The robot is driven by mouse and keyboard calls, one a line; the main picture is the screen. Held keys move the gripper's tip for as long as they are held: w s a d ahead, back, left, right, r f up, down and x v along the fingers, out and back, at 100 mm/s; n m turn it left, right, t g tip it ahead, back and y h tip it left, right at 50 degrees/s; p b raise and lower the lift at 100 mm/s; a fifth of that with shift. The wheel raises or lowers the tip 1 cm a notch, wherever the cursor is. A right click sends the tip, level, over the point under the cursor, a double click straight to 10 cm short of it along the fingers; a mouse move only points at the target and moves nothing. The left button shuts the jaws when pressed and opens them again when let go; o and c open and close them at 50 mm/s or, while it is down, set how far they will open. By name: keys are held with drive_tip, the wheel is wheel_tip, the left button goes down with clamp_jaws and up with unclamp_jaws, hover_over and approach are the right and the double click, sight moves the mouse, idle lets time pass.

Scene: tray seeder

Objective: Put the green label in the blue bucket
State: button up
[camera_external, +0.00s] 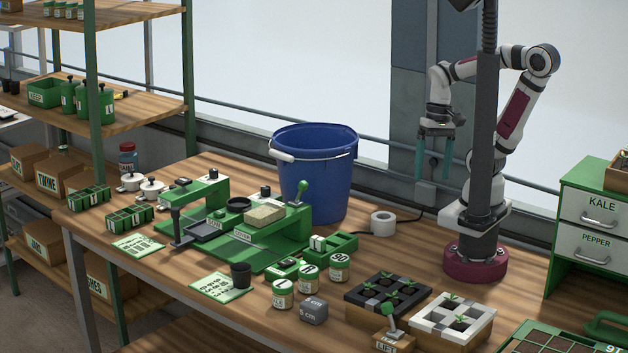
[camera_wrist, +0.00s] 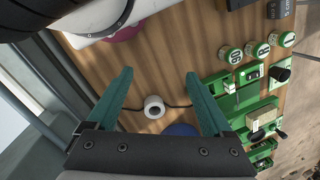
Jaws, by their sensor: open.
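The blue bucket (camera_external: 318,185) stands upright at the back middle of the table, its white-grip handle hanging at the left rim. A small blue part of it (camera_wrist: 180,130) shows in the wrist view, between my fingers. Two pale green cards with dark writing lie flat near the front: one at the left (camera_external: 138,246) and one nearer the middle (camera_external: 222,287), with a small black pot on it. I cannot tell which is the green label. My gripper (camera_external: 434,176) is open and empty, raised right of the bucket; its teal fingers (camera_wrist: 158,73) are apart.
A green seeder machine (camera_external: 240,232) stands before the bucket. A white tape roll (camera_external: 383,223) lies right of it. Several lidded jars (camera_external: 308,279), a grey block (camera_external: 314,310) and seedling trays (camera_external: 452,319) fill the front right. Green drawers (camera_external: 588,225) stand right.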

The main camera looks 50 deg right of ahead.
drive_tip(key=w+a+r+n, duration=0.2)
drive_tip(key=w+a+n, duration=0.1)
drive_tip(key=w+n, duration=0.45)
drive_tip(key=n+h, duration=0.2)
drive_tip(key=n, duration=1.4)
hover_over(319, 238)
wheel_tip(319, 238, down, 4)
wheel_tip(319, 238, down, 16)
drive_tip(key=shift+d+f, duration=0.1)
drive_tip(key=shift+f, duration=0.05)
clamp_jaws()
